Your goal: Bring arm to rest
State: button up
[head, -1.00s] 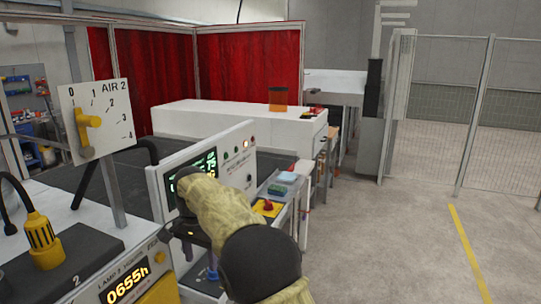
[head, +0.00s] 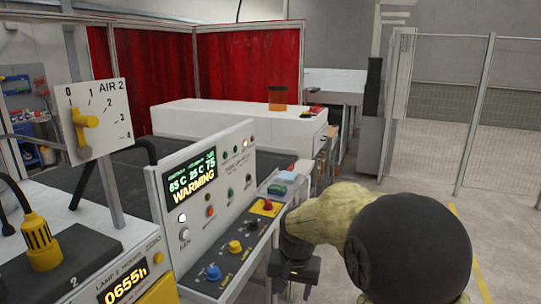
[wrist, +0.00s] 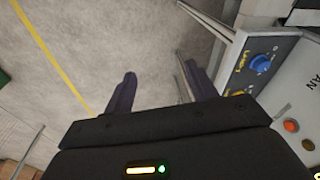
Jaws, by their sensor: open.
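My arm reaches in from the lower right of the head view, with a tan sleeve and a dark joint. My gripper (wrist: 160,92) shows in the wrist view with its two dark fingers spread apart and nothing between them, over bare floor. In the head view the dark end of the arm hangs just right of the control panel (head: 222,172), and the fingertips are hidden there. The panel's screen (head: 190,172) reads WARMING. A blue knob (head: 213,272) and a yellow knob (head: 234,247) sit on its lower ledge; the blue knob also shows in the wrist view (wrist: 261,62), right of the fingers.
A red button on a yellow base (head: 267,206) is on the ledge close to my arm. An AIR 2 dial with a yellow handle (head: 84,120) stands at left. A wire fence (head: 440,110) is at back right. The floor (head: 400,170) at right is open.

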jog(key=s+d+f+n, duration=0.1)
jog(key=s+d+f, duration=0.1)
jog(key=s+d, duration=0.3)
jog(key=s+d+f+n+t, duration=0.1)
jog(key=s+d+f, duration=0.2)
jog(key=s, duration=0.7)
jog(key=shift+d, duration=1.15)
